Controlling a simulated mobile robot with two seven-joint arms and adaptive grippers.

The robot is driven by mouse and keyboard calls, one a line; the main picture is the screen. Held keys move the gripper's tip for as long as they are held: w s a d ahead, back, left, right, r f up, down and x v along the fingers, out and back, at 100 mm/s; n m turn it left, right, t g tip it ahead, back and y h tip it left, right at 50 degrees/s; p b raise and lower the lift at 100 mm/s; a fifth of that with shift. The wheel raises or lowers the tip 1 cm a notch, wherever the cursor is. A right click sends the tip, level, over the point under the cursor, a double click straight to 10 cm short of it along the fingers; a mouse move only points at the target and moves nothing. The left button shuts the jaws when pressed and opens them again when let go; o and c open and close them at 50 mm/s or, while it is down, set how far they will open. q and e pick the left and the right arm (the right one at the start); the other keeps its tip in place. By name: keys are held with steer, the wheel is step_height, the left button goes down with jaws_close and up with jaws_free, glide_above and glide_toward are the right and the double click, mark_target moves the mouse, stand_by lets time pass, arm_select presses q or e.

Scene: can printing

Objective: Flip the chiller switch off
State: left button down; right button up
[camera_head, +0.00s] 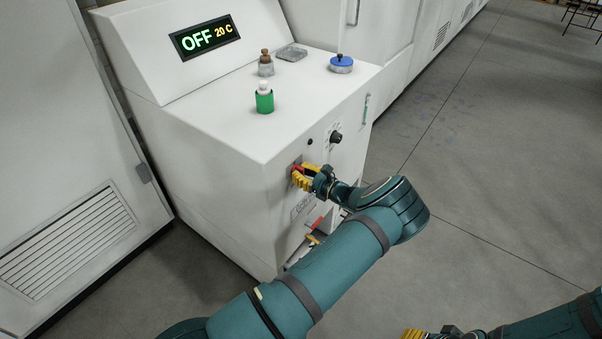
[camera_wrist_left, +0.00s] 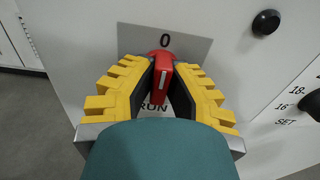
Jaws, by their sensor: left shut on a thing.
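The chiller (camera_head: 225,109) is a white cabinet whose sloped display (camera_head: 205,37) reads OFF and 20 C. Its switch is a red handle on a grey plate on the front panel, seen in the left wrist view (camera_wrist_left: 162,78), with 0 above it and RUN below. The handle's white stripe runs roughly along the line between these marks. My left gripper (camera_head: 304,177) has its yellow fingers shut on the red handle, one on each side. In the head view they hide most of the switch. My right gripper (camera_head: 428,334) shows only partly at the bottom edge.
A black knob (camera_head: 335,137) sits right of the switch.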

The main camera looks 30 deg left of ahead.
arm_select(q)
steer(key=c, duration=1)
jaws_free()
steer(key=shift+a, duration=0.1)
steer(key=d, duration=0.8)
steer(key=s+d, duration=0.1)
steer(key=d, duration=0.3)
